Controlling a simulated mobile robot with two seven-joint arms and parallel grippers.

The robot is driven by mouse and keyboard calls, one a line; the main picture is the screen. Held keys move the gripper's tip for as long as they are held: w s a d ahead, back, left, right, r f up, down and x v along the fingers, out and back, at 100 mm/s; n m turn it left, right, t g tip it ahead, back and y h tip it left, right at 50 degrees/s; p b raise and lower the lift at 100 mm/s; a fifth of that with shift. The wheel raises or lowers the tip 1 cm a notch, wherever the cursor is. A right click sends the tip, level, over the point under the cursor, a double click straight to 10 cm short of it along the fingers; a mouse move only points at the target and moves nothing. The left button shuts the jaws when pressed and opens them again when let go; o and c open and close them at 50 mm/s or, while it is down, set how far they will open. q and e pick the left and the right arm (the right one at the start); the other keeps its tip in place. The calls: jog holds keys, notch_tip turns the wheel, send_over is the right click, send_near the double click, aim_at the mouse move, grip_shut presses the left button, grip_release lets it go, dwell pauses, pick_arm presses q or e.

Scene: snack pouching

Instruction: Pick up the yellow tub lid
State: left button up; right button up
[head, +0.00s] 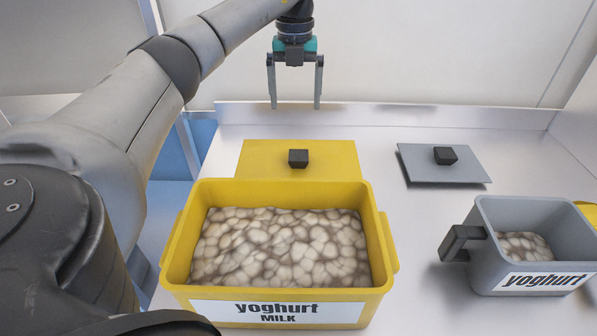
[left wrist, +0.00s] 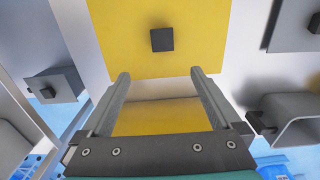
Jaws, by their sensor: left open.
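The yellow tub lid (head: 262,160) lies flat on the counter behind the yellow tub, with a black block-shaped knob (head: 298,158) on top. The yellow tub (head: 178,250) is labelled yoghurt milk and is filled with pale lumpy contents. My left gripper (head: 295,104) is open and empty, in the air above and behind the lid. In the left wrist view the lid (left wrist: 200,40) and its knob (left wrist: 162,39) show beyond the open fingers (left wrist: 160,76), apart from them. My right gripper is not in view.
A grey lid (head: 420,165) with a black knob lies right of the yellow lid. A grey yoghurt tub (head: 490,235) with a black handle stands at the right, with a yellow object (head: 588,212) partly hidden behind it. The counter (head: 420,285) between the tubs is clear.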

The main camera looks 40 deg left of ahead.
pick_arm(q)
jog(key=b, duration=0.2)
send_over(298, 158)
jog(key=f, duration=0.9)
jog(key=shift+s+a, duration=0.15)
jog(key=shift+s, duration=0.05)
jog(key=shift+f, duration=0.55)
jog(key=f, duration=0.2)
jog(key=f+b, duration=0.1)
jog(key=f, duration=0.2)
jog(key=shift+w+d+f, duration=0.15)
jog(key=shift+w+d, duration=0.05)
grip_shut()
